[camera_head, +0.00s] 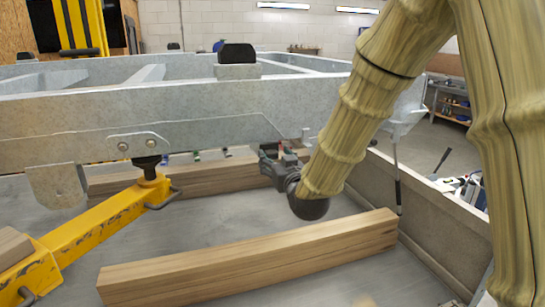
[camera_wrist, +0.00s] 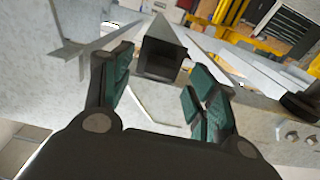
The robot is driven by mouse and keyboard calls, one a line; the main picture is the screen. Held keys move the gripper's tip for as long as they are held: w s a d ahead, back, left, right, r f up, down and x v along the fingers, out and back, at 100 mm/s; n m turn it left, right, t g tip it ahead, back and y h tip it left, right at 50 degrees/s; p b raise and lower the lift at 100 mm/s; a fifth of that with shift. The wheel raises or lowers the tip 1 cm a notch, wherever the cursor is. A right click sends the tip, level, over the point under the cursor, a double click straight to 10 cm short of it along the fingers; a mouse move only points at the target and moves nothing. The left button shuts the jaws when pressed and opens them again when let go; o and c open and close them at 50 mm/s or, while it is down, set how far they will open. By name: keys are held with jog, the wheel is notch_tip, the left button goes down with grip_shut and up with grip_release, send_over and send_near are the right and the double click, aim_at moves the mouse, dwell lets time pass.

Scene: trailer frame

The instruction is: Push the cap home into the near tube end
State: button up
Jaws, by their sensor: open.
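My gripper (camera_head: 279,160) is at the middle of the head view, low against the front side of the grey galvanised trailer frame (camera_head: 180,110). In the wrist view my gripper (camera_wrist: 160,72) has its two teal-padded fingers spread apart with nothing between the pads. A square tube end (camera_wrist: 162,58) shows beyond and between the fingertips, its face dark. I cannot tell whether that dark face is the cap or the hollow inside of the tube. In the head view my gripper and arm hide this tube end, and I cannot make out the cap there.
A yellow stand (camera_head: 100,222) props the frame at left. A timber beam (camera_head: 250,262) lies in front, and another timber (camera_head: 200,176) lies behind near the gripper. Small coloured items (camera_head: 196,155) sit by the frame. A black block (camera_head: 238,54) tops the frame. A low wall (camera_head: 435,215) stands right.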

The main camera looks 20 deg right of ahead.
jog(key=s, duration=0.9)
jog(key=shift+s+d, duration=0.15)
jog(key=s+f+g+b, duration=0.1)
jog(key=s+f+g, duration=0.25)
jog(key=f, duration=1.05)
jog(key=s+f+g+b, duration=0.2)
jog(key=s+f+g, duration=0.15)
jog(key=f, duration=0.95)
jog(key=s+f+g+b, duration=0.15)
jog(key=s+f, duration=0.25)
jog(key=f, duration=1)
jog(key=s+f+g+b, duration=0.3)
jog(key=s+f+g, duration=0.6)
jog(key=s+f, duration=1.6)
jog(key=s, duration=0.4)
jog(key=shift+a+m+b, duration=0.25)
jog(key=shift+m+b, duration=0.1)
jog(key=shift+m, duration=0.05)
jog(key=shift+r+g+h, duration=0.1)
jog(key=shift+g+h, duration=0.15)
jog(key=shift+h, duration=0.05)
